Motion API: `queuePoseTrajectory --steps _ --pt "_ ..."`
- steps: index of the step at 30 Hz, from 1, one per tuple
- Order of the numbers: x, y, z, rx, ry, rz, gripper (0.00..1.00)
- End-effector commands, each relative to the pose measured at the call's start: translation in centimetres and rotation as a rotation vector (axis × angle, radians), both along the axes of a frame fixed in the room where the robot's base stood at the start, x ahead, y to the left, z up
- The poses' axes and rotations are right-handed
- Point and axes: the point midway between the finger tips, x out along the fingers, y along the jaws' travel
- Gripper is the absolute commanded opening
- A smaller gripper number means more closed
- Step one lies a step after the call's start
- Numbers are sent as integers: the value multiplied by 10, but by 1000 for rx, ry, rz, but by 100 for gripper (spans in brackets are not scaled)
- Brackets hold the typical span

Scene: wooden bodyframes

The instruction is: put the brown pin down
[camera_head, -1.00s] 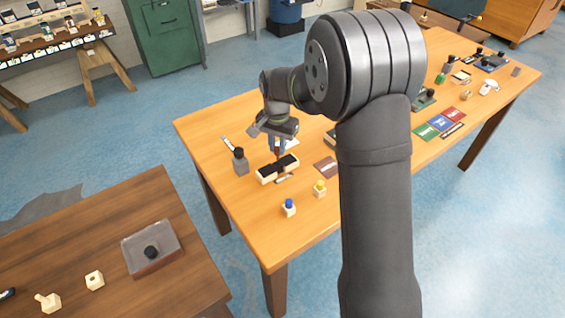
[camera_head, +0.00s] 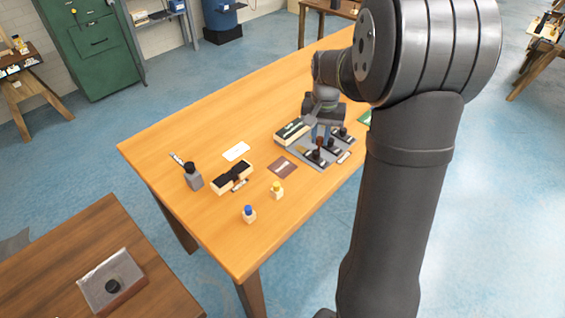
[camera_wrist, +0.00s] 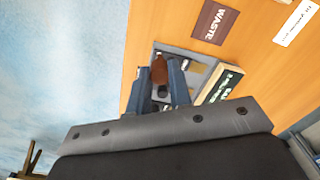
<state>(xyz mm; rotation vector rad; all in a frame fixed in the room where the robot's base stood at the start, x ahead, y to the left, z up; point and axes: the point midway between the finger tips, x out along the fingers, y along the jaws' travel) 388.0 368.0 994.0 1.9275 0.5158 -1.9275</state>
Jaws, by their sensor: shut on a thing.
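My gripper (camera_head: 321,132) is shut on the brown pin (camera_head: 319,141). In the wrist view, the pin's reddish-brown rounded end (camera_wrist: 160,67) shows between the two fingers of my gripper (camera_wrist: 160,80). The pin is over a flat grey tray (camera_head: 299,156) that carries several dark blocks. The tray also shows in the wrist view (camera_wrist: 198,57). I cannot tell whether the pin touches the tray or a block. My fingers hide part of the pin.
A green-and-cream box (camera_head: 291,133) stands close behind the tray.

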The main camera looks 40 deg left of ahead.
Motion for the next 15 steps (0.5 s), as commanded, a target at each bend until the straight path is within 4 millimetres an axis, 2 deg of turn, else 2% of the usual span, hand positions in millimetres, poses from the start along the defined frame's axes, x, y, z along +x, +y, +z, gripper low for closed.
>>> queuePoseTrajectory --steps 9,15 --pt "-28 64 -42 -2 1 7 0" --pt "-40 95 -62 0 1 4 0"
